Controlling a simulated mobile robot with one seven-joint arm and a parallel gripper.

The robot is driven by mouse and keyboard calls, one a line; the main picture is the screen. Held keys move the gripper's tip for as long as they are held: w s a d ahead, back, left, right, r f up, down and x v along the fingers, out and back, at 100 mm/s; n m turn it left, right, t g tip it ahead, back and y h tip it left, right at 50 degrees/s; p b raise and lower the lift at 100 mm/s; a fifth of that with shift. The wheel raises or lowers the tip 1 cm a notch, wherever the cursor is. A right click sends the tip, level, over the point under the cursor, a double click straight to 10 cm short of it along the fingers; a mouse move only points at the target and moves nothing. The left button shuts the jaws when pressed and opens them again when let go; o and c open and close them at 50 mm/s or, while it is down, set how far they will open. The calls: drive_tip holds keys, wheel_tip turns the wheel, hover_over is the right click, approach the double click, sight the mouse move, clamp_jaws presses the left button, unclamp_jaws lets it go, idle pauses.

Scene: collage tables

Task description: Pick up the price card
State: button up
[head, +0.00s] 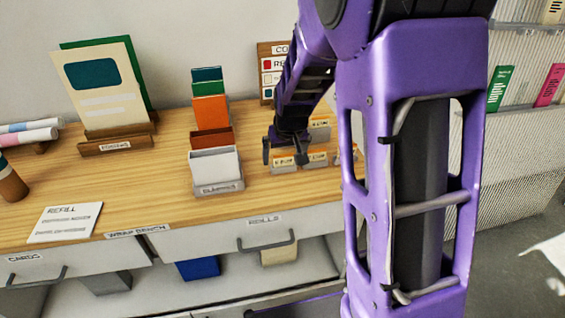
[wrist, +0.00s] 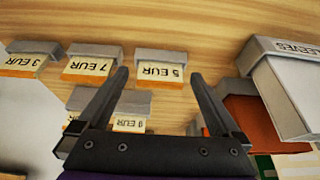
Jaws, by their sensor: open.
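Several small price cards with orange top edges stand in grey holders on the wooden bench. In the wrist view they read 3 EUR (wrist: 22,62), 7 EUR (wrist: 88,68), 5 EUR (wrist: 161,72) and what looks like 9 EUR (wrist: 129,124). In the head view a front card (head: 285,161) shows just under my gripper (head: 284,153). In the wrist view my gripper (wrist: 158,76) is open, with its fingertips on either side of the 5 EUR card and nothing held. Whether the fingers touch the card or its holder cannot be told.
A sleeves holder (head: 217,187) with white, brown, orange and green pieces stands left of the cards. A sign board (head: 267,70) stands behind, partly hidden by my arm. A refill sheet (head: 64,222) lies at the front left, with clear wood to its right.

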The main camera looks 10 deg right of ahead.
drive_tip(key=c, duration=1.3)
drive_tip(key=shift+c, duration=0.2)
drive_tip(key=shift+r, duration=0.15)
